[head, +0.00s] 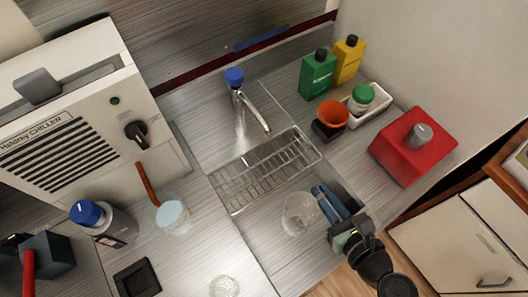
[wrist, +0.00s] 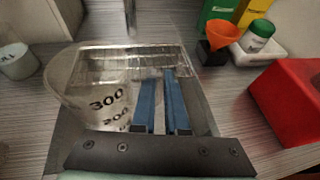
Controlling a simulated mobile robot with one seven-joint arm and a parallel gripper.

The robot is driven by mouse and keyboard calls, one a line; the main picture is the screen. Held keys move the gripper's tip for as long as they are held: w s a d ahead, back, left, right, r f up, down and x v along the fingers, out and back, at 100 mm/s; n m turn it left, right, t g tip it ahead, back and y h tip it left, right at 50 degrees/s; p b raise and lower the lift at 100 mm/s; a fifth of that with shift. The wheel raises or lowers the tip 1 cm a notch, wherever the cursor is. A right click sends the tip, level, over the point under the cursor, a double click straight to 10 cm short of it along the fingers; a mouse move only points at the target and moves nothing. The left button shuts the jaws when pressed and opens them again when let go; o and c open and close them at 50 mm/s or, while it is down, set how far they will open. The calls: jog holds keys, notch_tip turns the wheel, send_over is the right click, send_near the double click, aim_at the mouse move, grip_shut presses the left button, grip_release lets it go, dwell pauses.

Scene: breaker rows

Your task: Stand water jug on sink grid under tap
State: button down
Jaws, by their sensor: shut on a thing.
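The clear water jug (head: 298,216), with dark numbers on its side, is in front of the sink grid (head: 268,173) in the head view. In the wrist view the jug (wrist: 98,92) is just left of my blue fingers. My gripper (head: 328,203) is shut on the jug at its right side. The fingers also show in the wrist view (wrist: 165,100); the grasped part is too faint to make out. The metal tap (head: 250,108) with a blue knob rises behind the grid, its spout over the grid's back edge. The grid looks empty.
A chiller (head: 75,130) stands at left, with a blue-capped bottle (head: 103,222) and a cup (head: 173,217) before it. Right of the grid are an orange funnel (head: 331,116), a white tray (head: 380,97), green and yellow bottles, and a red block (head: 411,150).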

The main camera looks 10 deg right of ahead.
jog(key=r+x, duration=0.1)
jog(key=x, duration=0.4)
jog(key=w+r+p+x, duration=0.1)
jog(key=x, duration=0.5)
jog(key=r+x, duration=0.1)
jog(key=x, duration=0.5)
jog(key=shift+w+a+r, duration=0.1)
jog(key=shift+w+r, duration=0.05)
jog(key=shift+r, duration=0.1)
jog(key=shift+f, duration=0.35)
jog(key=shift+f, duration=0.1)
jog(key=c, duration=0.9)
grip_release()
jog(key=shift+c, duration=0.2)
jog(key=v, duration=1.2)
jog(key=shift+p, duration=0.35)
